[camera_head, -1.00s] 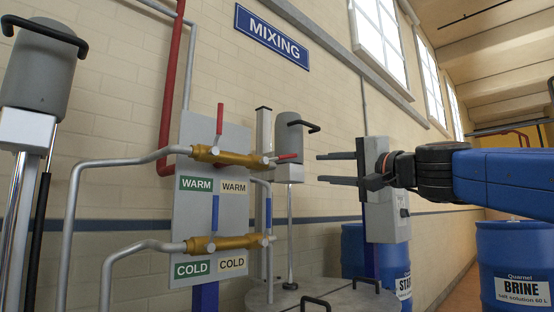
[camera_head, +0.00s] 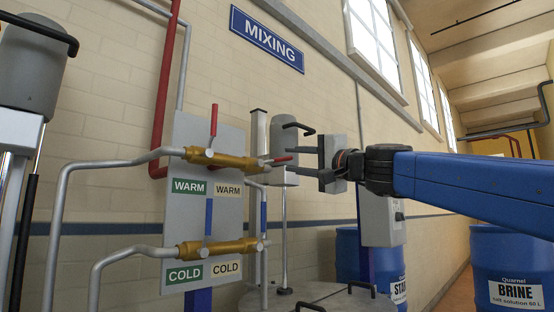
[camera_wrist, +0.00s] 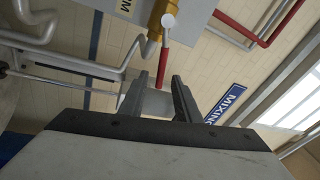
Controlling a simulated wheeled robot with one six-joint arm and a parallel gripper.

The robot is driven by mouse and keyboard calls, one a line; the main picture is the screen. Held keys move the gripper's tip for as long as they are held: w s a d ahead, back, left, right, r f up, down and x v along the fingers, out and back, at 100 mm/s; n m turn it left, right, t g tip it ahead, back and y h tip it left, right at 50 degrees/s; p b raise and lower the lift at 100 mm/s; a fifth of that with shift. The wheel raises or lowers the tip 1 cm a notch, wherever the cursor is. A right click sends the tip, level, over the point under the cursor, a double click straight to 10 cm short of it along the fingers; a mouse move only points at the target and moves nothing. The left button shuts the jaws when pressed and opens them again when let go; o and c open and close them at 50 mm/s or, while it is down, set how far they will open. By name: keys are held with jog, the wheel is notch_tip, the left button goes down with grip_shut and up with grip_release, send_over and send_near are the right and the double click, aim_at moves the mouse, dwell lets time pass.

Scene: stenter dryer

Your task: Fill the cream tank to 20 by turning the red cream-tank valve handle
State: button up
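A brass warm-water valve (camera_head: 226,159) runs across a grey panel above the WARM labels. One red handle (camera_head: 214,121) stands upright on it. A second red handle (camera_head: 280,160) sticks out from its right end; in the wrist view this red handle (camera_wrist: 163,62) reaches down between my fingertips. My gripper (camera_head: 289,160) is open, its two fingers pointing left, one above and one below the end of that handle. In the wrist view my gripper (camera_wrist: 158,76) shows no clear contact. A grey tank lid (camera_head: 335,297) shows below; no fill reading is legible.
A lower brass cold valve (camera_head: 220,248) has blue handles. A grey mixer motor (camera_head: 287,134) stands close behind my fingers, and a grey box (camera_head: 382,222) below my wrist. Blue drums stand at the right, one marked BRINE (camera_head: 505,260).

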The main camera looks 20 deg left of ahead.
jog(key=x, duration=0.7)
jog(key=shift+w+a, duration=0.2)
jog(key=shift+a, duration=0.1)
jog(key=shift+c, duration=0.3)
grip_shut()
